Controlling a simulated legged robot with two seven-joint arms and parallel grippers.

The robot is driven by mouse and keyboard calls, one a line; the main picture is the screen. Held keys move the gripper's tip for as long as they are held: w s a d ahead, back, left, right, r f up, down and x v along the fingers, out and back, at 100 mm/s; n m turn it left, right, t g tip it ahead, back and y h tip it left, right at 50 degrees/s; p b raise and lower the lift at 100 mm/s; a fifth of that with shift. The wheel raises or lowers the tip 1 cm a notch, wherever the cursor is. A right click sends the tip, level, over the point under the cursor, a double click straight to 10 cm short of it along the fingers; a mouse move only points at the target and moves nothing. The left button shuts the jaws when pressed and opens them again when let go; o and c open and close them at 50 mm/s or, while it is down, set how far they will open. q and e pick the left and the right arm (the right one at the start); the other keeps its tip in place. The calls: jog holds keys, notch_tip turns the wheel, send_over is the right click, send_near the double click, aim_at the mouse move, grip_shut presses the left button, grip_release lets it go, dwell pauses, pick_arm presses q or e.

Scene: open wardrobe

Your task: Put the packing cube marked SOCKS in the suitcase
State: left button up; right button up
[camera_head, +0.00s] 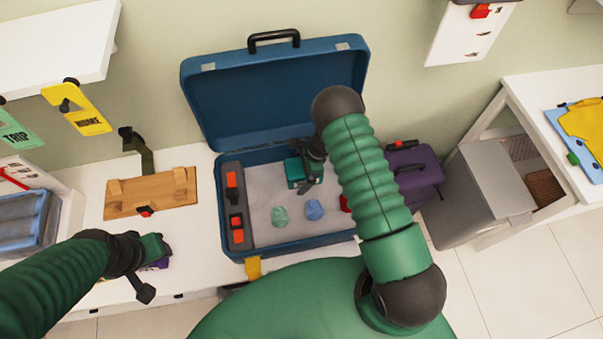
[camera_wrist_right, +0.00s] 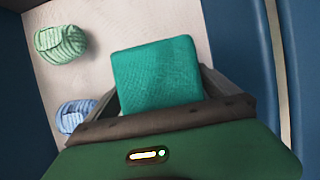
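The open blue suitcase (camera_head: 325,240) lies on the white bench with its lid up against the wall. My right gripper (camera_head: 307,170) reaches down into its far part. A teal packing cube (camera_wrist_right: 157,75) sits between the two fingers in the right wrist view, with a finger against each side. The cube also shows in the head view (camera_head: 295,172), over the pale suitcase floor. I see no SOCKS marking on its visible face, and cannot tell whether it touches the floor. My left gripper (camera_head: 155,252) is low at the left, by a small purple item (camera_head: 158,264); its fingers are unclear.
Rolled green (camera_head: 280,216) and blue (camera_head: 314,210) bundles lie in the suitcase, with a red one partly hidden by my arm. A grey strip (camera_head: 236,200) lines its left side. A wooden board (camera_head: 150,196) lies left; a purple case (camera_head: 415,172) stands right.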

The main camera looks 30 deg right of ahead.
jog(key=shift+w+a+r, duration=0.1)
jog(key=shift+a, duration=0.25)
jog(key=v, duration=0.7)
jog(key=d+b+v, duration=0.1)
jog(key=v, duration=0.3)
jog(key=shift+d, duration=0.1)
jog(key=shift+a+r, duration=0.2)
jog(key=shift+r, duration=0.25)
jog(key=shift+d, duration=0.15)
